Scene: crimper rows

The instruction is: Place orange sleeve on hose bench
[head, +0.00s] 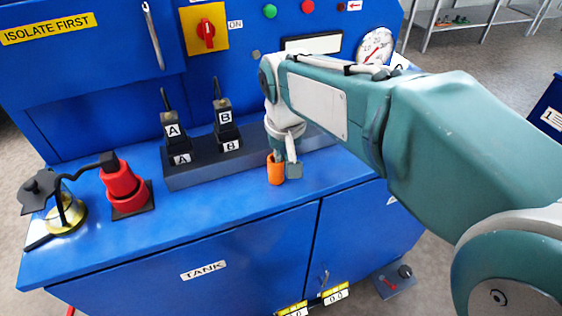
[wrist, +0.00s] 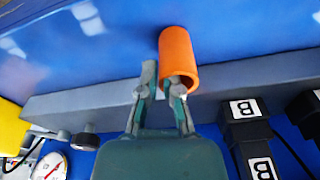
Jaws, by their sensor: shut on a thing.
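The orange sleeve (head: 275,171) is a short open tube, at the blue bench top just in front of the grey block in the head view. My gripper (head: 283,163) is shut on its wall. In the wrist view the sleeve (wrist: 176,52) shows one finger of my gripper (wrist: 164,80) at its open mouth and the other finger outside, beside it. The bench top (head: 226,207) has a TANK label on its front. I cannot tell whether the sleeve's lower end touches the bench.
The grey block (head: 205,174) holds black plugs A (head: 173,130) and B (head: 223,116) close left of my gripper. A red cylinder (head: 121,180) and a brass-based device (head: 66,214) stand further left. The blue control panel rises behind. The bench top in front is clear.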

